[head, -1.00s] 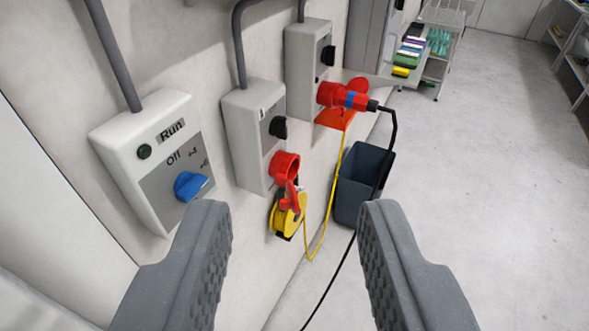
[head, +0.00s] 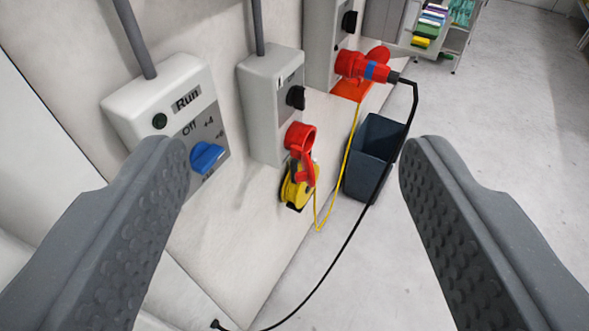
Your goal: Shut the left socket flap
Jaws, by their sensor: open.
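The left socket (head: 299,137) is a red round outlet low on the middle grey wall box (head: 272,105). Its red flap (head: 306,168) hangs down below the opening, so the socket stands open and has no plug in it. My gripper (head: 288,160) is open and empty, with its two grey ridged fingers spread wide at the left and right. The right socket (head: 349,64) on the far box holds a red and blue plug (head: 372,70) with a black cable.
A box marked Run (head: 165,115) with a blue knob (head: 206,157) is on the wall at left, partly behind the left finger. A yellow reel (head: 296,190) hangs below the flap. A dark bin (head: 368,160) stands by the wall. A black cable (head: 345,240) crosses the floor.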

